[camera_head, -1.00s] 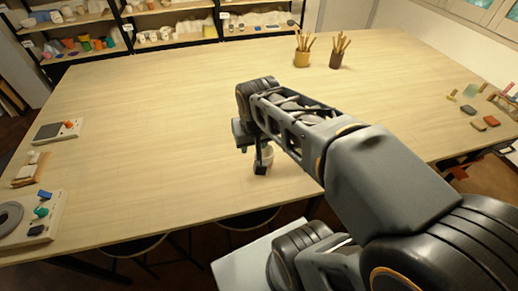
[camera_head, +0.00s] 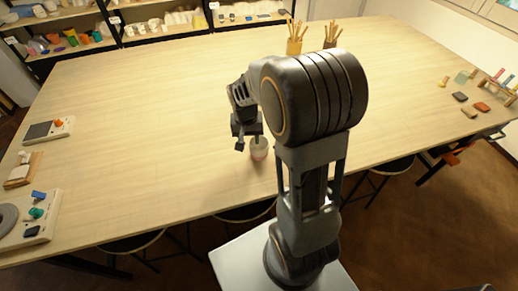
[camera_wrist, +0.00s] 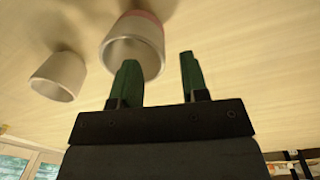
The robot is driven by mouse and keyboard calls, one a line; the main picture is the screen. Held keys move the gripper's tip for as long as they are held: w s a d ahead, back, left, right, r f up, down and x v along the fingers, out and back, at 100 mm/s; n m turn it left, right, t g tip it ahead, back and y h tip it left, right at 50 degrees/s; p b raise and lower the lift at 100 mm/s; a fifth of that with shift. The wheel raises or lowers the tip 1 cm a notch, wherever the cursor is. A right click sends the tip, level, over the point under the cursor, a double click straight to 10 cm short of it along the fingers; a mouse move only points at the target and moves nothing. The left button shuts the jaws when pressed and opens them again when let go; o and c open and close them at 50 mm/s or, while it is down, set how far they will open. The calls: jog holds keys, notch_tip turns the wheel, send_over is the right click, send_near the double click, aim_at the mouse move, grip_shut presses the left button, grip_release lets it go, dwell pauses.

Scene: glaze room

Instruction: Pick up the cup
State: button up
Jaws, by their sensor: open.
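A pale cup with a pinkish band (camera_head: 260,150) stands on the table near its front edge, partly hidden by my gripper. In the wrist view the pink-banded cup (camera_wrist: 133,44) shows its mouth close by the left finger, which overlaps its rim. A second, plain whitish cup (camera_wrist: 60,75) is to its left in the wrist view. I cannot make it out in the head view. My gripper (camera_head: 249,143) is open and empty, with its green-padded fingers (camera_wrist: 158,64) apart. I cannot tell whether a finger touches the cup.
Two pots of brushes or tools (camera_head: 295,46) (camera_head: 332,41) stand at the back of the table (camera_head: 150,110). Boards with small items lie along the left edge. Small coloured blocks (camera_head: 482,107) lie at the right. The middle of the table is clear.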

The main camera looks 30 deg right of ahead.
aim_at(251, 149)
jog(key=shift+s+d+f+p, duration=0.1)
jog(key=shift+f+p, duration=0.25)
jog(key=shift+f, duration=1.1)
jog(key=shift+d+f+p, duration=0.1)
jog(key=shift+f+p, duration=0.2)
jog(key=shift+f, duration=1.1)
jog(key=shift+c, duration=0.5)
grip_shut()
